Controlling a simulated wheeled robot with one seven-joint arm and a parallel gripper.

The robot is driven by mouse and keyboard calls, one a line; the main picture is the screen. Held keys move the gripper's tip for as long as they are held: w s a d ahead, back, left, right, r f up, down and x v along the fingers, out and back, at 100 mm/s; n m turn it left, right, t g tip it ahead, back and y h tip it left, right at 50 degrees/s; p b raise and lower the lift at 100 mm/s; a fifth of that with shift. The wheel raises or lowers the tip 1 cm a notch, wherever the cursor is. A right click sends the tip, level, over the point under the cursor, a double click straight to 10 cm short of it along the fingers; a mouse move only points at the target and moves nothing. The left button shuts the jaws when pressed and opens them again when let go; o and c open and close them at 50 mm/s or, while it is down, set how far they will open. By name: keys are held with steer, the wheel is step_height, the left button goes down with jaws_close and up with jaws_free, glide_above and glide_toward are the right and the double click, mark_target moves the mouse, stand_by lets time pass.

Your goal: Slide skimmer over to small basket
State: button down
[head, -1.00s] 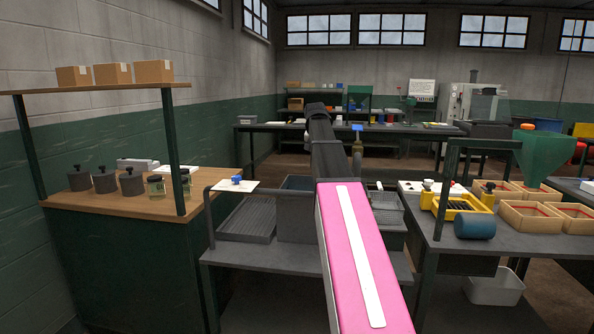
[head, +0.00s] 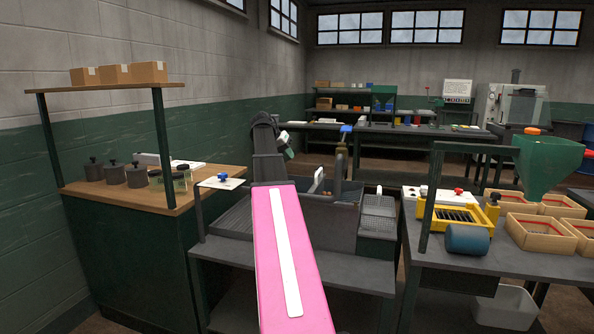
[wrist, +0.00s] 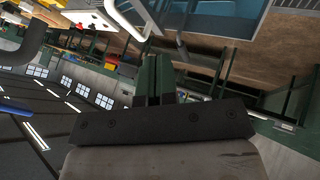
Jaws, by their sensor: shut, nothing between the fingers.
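My gripper (wrist: 152,82) shows in the wrist view as two dark green fingers, shut with nothing between them. In the head view my arm reaches forward, and its dark end with the green gripper (head: 286,148) is up at the left of the sink (head: 325,222). A pale upright handle-like piece (head: 317,181) stands at the sink; I cannot tell whether it belongs to the skimmer. A grey mesh basket-like tray (head: 378,212) is at the sink's right; I cannot tell whether it is the small basket. My arm hides part of the sink.
A wooden bench (head: 140,193) with dark pots is at left. The right table (head: 490,257) holds a yellow tray, a blue cylinder and wooden boxes.

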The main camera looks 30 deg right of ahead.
steer(key=s+d+f, duration=0.4)
steer(key=d+f, duration=0.2)
steer(key=d, duration=0.2)
steer(key=shift+d+f, duration=0.35)
steer(key=shift+f, duration=0.05)
steer(key=shift+s, duration=0.1)
steer(key=s+d, duration=0.5)
steer(key=s, duration=0.2)
steer(key=shift+d, duration=0.35)
